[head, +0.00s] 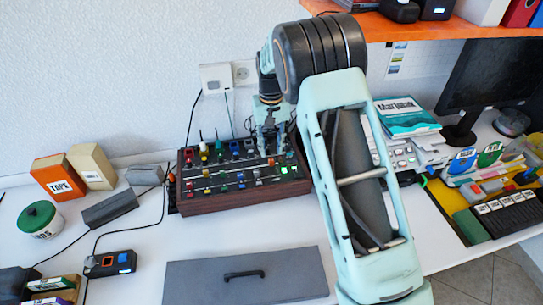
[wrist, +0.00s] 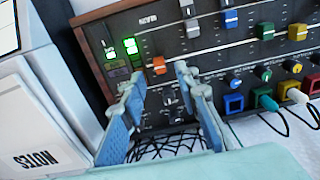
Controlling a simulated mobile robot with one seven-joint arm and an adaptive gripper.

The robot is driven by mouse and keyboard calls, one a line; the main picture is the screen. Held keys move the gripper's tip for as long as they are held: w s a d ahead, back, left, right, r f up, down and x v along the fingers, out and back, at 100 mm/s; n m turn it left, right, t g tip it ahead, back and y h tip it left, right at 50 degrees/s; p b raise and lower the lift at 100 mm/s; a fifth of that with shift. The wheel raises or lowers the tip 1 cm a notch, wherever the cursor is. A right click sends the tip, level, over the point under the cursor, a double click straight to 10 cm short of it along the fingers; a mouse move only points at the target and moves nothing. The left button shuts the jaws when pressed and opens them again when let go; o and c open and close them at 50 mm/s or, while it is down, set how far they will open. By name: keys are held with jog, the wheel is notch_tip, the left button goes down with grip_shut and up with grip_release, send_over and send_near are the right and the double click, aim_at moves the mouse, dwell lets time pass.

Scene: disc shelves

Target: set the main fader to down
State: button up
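The mixing console (head: 240,199) is a dark panel in a wooden frame on the white desk. It also shows in the wrist view (wrist: 205,55), turned round. An orange fader cap (wrist: 159,65) sits in a slot in line with a MAIN-like label, beside two lit green displays (wrist: 120,48). My gripper (wrist: 160,74) is open, with its two blue-grey fingers apart and nothing held. The orange cap shows in the gap just beyond the fingertips; I cannot tell whether either finger touches it. In the head view my gripper (head: 270,143) is over the console's right part.
Other fader caps, grey (wrist: 192,28) and blue (wrist: 231,18), stand beside the orange one. Coloured knobs and plugged cables (wrist: 270,102) line one edge. A white NOTES box (wrist: 40,120) is close to the console. A grey lidded panel (head: 245,278) lies in front.

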aim_at(271, 160)
jog(key=shift+f, duration=2.4)
grip_shut()
